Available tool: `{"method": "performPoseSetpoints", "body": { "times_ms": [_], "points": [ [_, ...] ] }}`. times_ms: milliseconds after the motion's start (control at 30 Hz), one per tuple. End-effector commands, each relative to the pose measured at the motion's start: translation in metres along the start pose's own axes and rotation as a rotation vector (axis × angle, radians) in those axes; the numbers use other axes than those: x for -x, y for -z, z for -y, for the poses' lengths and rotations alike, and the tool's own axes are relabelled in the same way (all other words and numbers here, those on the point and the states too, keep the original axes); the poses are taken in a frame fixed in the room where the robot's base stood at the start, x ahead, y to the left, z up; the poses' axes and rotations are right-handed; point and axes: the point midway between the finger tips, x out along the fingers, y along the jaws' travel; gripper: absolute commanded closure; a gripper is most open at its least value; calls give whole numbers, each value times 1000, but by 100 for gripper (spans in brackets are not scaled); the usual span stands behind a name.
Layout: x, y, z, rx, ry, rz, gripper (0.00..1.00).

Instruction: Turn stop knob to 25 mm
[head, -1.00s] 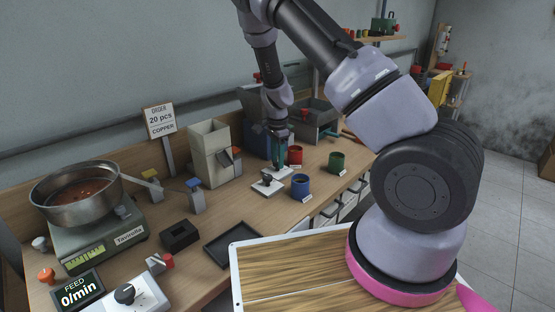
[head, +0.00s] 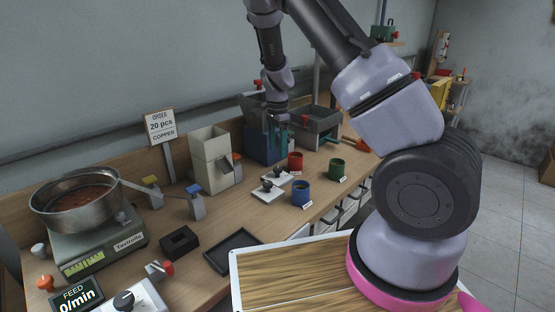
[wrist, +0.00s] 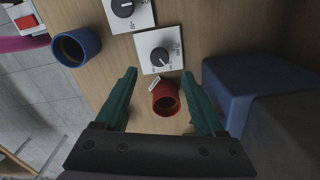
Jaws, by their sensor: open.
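Two black knobs with pointers sit on white scale plates on the bench. In the wrist view, the nearer knob (wrist: 159,57) is just ahead of the fingertips and the farther knob (wrist: 123,8) is at the top edge. In the head view, both plates lie left of the red and blue cups, with one knob (head: 267,186) in front and the other (head: 279,171) behind. I cannot tell which is the stop knob or read the scales. My gripper (wrist: 159,74) has teal fingers spread apart, empty. In the head view, it (head: 279,147) hangs above the rear plate.
A red cup (wrist: 167,101) shows between the fingers, and a blue cup (wrist: 76,47) at left. A blue block (wrist: 238,88) is close to the right finger.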

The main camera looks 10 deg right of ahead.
Motion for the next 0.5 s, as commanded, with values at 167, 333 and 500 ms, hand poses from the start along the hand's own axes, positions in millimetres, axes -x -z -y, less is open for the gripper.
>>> {"method": "performPoseSetpoints", "body": {
  "times_ms": [167, 333, 500],
  "points": [
    [25, 0, 0, 1, 2, 0, 29],
    [32, 0, 0, 1, 0, -1, 29],
    [32, 0, 0, 1, 0, -1, 29]
  ]
}}
